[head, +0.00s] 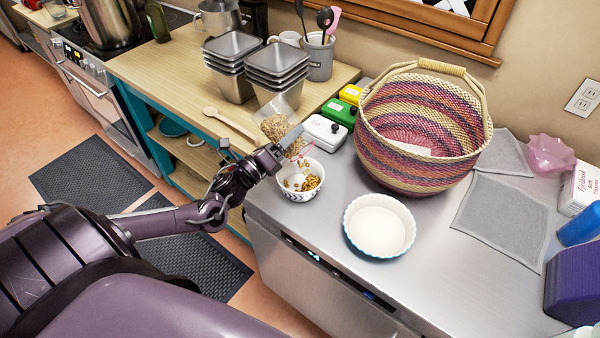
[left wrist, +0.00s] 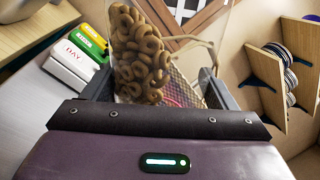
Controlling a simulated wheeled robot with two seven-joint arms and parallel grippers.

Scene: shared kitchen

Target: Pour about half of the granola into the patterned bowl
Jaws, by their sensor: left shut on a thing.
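My left gripper (head: 282,148) is shut on a clear container of granola (head: 279,124). The container is tilted, its lower end just above the patterned bowl. In the left wrist view the container (left wrist: 145,50) stands between my fingers, with many brown granola rings inside. The patterned bowl (head: 301,197) is white with dark marks and stands near the counter's left edge. Some granola rings (head: 302,183) lie in it. My gripper partly hides the container's lower end and the bowl's back rim. My right gripper is not in view.
A white dish with a blue outside (head: 380,253) stands to the right of the bowl. A large woven basket (head: 420,135) stands behind it. White, green and yellow boxes (head: 325,132) stand just behind the bowl. Grey tins (head: 232,85) and a wooden spoon (head: 230,122) are on the wooden counter.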

